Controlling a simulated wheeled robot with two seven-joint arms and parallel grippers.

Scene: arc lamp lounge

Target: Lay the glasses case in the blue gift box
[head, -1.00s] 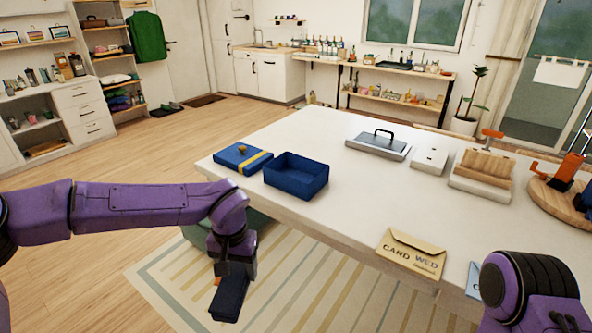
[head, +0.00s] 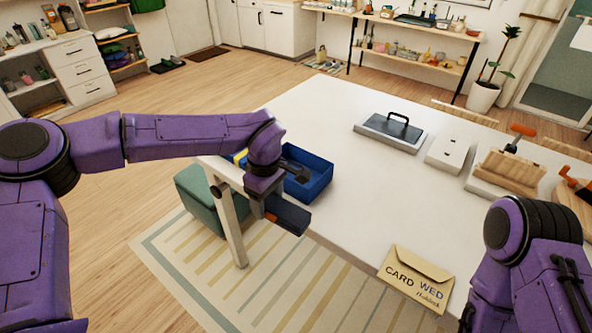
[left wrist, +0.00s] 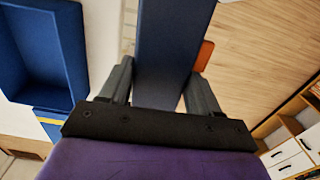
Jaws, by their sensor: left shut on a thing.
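The glasses case (head: 287,213) is long and dark blue. My left gripper (head: 268,204) is shut on it and holds it in the air, just in front of the table's near left edge. In the left wrist view the case (left wrist: 172,45) sits between the two fingers (left wrist: 155,85). The open blue gift box (head: 312,178) stands on the table, just behind the gripper.
The blue lid with a yellow band (left wrist: 50,122) lies beside the box, mostly hidden by my arm in the head view. A card envelope (head: 418,278) lies at the near edge. A grey handled case (head: 390,133) stands farther back. The table middle (head: 375,200) is clear.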

